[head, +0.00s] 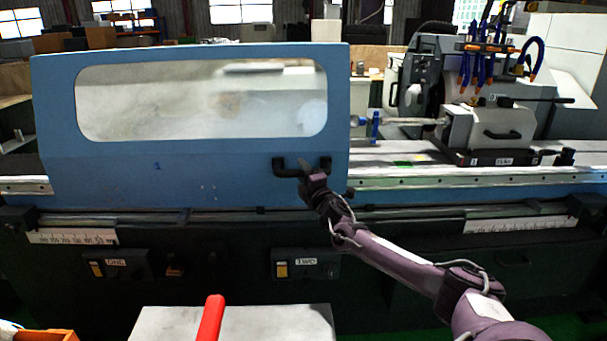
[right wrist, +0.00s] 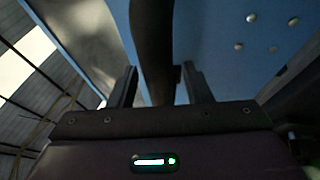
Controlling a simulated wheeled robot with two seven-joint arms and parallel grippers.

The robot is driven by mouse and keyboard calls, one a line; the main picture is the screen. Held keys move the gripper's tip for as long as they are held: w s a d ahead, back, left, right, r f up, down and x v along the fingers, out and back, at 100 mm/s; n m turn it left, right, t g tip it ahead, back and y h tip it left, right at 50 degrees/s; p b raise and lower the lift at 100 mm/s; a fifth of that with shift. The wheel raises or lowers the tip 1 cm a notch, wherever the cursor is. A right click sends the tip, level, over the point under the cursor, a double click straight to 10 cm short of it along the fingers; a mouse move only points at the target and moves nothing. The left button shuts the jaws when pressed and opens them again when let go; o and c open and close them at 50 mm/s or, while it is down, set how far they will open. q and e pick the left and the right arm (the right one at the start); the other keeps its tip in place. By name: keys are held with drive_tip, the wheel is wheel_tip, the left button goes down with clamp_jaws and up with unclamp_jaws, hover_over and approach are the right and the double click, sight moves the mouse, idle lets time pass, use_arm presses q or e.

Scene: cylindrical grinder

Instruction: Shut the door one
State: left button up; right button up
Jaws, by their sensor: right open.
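Door one is a blue sliding panel (head: 110,165) with a clear window, in the left half of the head view; it covers the left part of the grinder. Its black handle (head: 285,168) is near the door's lower right corner. My right gripper (head: 311,172) is at the right part of the handle. In the right wrist view the two fingers of my right gripper (right wrist: 158,88) are apart, and the dark handle bar (right wrist: 152,45) runs between them. I cannot tell whether the fingers touch it. My left gripper is not in view.
The grinder's right side is uncovered, with a grey workhead (head: 490,130) and blue hoses (head: 490,50) above the rail. A grey surface (head: 260,322) with a red bar (head: 210,318) is in front. Labelled switch boxes (head: 305,264) sit below the door.

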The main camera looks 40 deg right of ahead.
drive_tip(key=shift+c, duration=0.5)
clamp_jaws()
